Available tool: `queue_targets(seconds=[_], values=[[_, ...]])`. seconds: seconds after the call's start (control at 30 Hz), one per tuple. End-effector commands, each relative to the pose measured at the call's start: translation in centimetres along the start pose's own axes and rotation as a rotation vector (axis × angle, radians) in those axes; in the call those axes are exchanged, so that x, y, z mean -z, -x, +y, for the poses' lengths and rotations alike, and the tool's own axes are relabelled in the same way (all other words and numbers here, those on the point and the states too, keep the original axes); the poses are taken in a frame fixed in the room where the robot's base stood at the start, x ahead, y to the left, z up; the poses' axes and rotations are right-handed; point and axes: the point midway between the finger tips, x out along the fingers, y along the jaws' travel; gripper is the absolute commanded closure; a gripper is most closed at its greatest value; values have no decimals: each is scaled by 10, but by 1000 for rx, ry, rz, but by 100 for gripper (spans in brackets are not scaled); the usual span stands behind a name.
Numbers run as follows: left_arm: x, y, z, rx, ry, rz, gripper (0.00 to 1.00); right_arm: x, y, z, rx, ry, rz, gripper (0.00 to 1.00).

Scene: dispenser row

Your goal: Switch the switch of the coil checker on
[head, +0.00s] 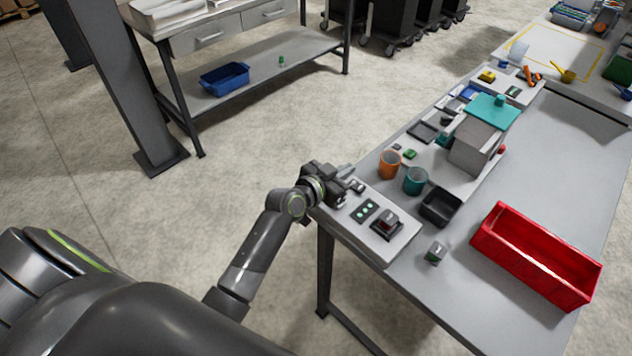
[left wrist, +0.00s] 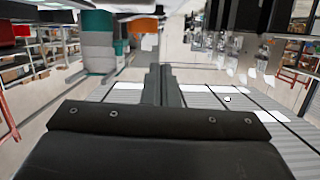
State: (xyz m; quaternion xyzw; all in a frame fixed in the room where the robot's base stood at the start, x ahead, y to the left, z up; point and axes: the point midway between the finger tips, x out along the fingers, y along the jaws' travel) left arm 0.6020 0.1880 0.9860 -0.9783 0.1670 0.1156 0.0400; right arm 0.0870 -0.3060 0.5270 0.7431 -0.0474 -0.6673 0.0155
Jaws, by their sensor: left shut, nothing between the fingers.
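A pale panel (head: 398,244) lies at the near left corner of the long table. It carries a dark plate with green lights (head: 364,211) and a dark block with a reddish top (head: 387,222); this looks like the coil checker. A small fitting (head: 357,185) by the fingertips may be its switch; its position is too small to tell. My left gripper (head: 346,177) is at the panel's far left end, shut and empty; I cannot tell whether it touches anything. Its closed fingers show in the left wrist view (left wrist: 160,84). My right gripper is not in view.
An orange cup (head: 389,164), a teal cup (head: 415,180) and a black tray (head: 440,207) stand just beyond the panel. A small grey-green block (head: 435,253) and a red bin (head: 535,257) are to its right. The table's left edge runs beneath my gripper.

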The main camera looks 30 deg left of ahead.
Motion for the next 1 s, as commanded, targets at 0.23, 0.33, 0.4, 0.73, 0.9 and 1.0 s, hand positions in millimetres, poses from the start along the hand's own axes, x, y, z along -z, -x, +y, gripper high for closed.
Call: queue_targets(seconds=[0.23, 0.33, 0.4, 0.73, 0.9, 1.0], values=[[-6, 46, -2, 2, -2, -1, 100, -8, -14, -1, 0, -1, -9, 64], [-6, 62, -2, 1, -2, -2, 100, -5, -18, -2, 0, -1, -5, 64], [-6, 73, -3, 1, -2, -2, 100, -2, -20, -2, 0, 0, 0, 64], [-4, 99, -4, 0, 1, -2, 100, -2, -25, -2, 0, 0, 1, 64], [-4, 100, -4, 0, 1, -1, 100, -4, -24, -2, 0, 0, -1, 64], [-4, 99, -4, 0, 1, -1, 100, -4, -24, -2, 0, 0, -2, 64]])
